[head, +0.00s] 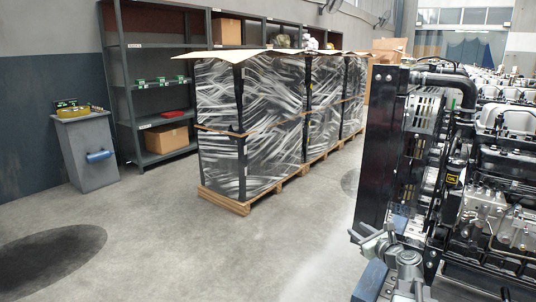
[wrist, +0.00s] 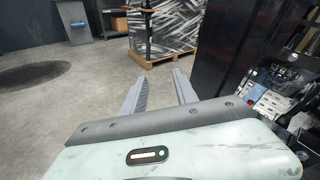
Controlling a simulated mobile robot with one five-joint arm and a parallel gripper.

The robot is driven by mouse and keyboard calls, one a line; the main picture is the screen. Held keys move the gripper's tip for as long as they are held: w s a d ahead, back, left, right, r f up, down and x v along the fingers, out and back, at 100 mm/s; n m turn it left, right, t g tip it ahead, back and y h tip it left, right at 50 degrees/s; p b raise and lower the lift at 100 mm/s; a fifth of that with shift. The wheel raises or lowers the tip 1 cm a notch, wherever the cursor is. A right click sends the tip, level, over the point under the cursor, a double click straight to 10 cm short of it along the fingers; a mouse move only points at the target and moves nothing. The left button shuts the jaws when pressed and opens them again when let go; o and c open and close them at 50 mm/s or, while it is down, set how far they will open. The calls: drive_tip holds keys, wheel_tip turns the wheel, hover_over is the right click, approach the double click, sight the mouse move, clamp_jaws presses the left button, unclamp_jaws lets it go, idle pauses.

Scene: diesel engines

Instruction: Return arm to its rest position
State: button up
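My gripper (wrist: 161,76) shows in the wrist view. Its two grey fingers stand apart with only bare floor visible between them, so it is open and empty. It points forward over the concrete floor, toward the wrapped pallet load (wrist: 163,28) and left of a dark engine frame (wrist: 215,45).
A diesel engine (head: 470,190) with a tall black radiator (head: 385,145) fills the right side. The floor (head: 190,240) at front left is clear.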

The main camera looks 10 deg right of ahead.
drive_tip(key=a+f+n+g+y, duration=0.1)
drive_tip(key=a+f+n+g, duration=0.2)
drive_tip(key=a, duration=0.6)
drive_tip(key=a+f+n+g+y, duration=0.1)
drive_tip(key=a+f+n+y, duration=0.3)
drive_tip(key=a, duration=0.6)
drive_tip(key=a+f+n+g+h, duration=0.1)
drive_tip(key=a+f+n+g, duration=0.1)
drive_tip(key=a+n, duration=0.55)
drive_tip(key=s+a+f+n+g+h, duration=0.2)
drive_tip(key=s+a+f+n+g, duration=0.45)
drive_tip(key=s+a+n, duration=0.2)
drive_tip(key=s+d+f+n+g+h, duration=0.3)
drive_tip(key=s+d+n+h, duration=0.1)
drive_tip(key=s+d+n, duration=0.4)
wheel_tip(320, 180, up, 21)
drive_tip(key=p, duration=2.1)
drive_tip(key=shift+w+a, duration=0.15)
